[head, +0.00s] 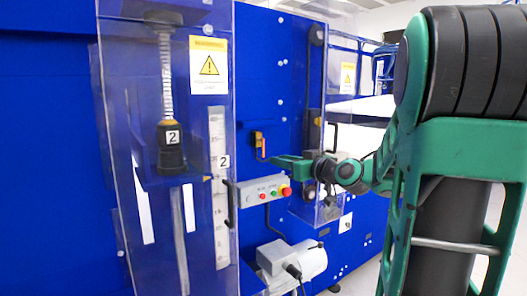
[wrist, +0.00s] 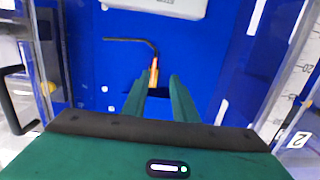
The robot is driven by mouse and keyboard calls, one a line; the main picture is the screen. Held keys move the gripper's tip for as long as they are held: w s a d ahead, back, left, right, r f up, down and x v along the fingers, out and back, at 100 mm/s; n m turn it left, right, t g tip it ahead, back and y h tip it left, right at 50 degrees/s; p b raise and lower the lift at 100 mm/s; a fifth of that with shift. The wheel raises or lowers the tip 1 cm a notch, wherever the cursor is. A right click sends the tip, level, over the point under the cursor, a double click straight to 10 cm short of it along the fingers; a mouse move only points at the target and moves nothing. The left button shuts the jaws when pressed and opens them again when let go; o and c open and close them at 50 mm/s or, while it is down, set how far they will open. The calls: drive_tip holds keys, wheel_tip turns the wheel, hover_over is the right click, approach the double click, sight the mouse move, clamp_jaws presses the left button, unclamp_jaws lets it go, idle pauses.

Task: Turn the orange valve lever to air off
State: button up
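The orange valve lever (head: 258,142) is small and roughly upright on the blue machine panel, with a thin dark hose at its lower end. It also shows in the wrist view (wrist: 154,72), red-orange at one end and yellow at the other, in line with the gap between my fingers. My gripper (head: 277,161) is just below and right of the lever in the head view. In the wrist view my gripper (wrist: 158,82) has its two green fingers apart, with nothing held. The lever appears beyond the fingertips; I cannot tell whether they touch it.
A grey button box (head: 263,190) is mounted below the valve. Another clear guard (head: 318,190) is behind my gripper at the right. A grey motor housing (head: 292,262) protrudes lower down.

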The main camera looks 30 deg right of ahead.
drive_tip(key=w+r+t, duration=0.1)
drive_tip(key=w+r, duration=0.1)
drive_tip(key=w, duration=0.9)
drive_tip(key=shift+d, duration=0.3)
clamp_jaws()
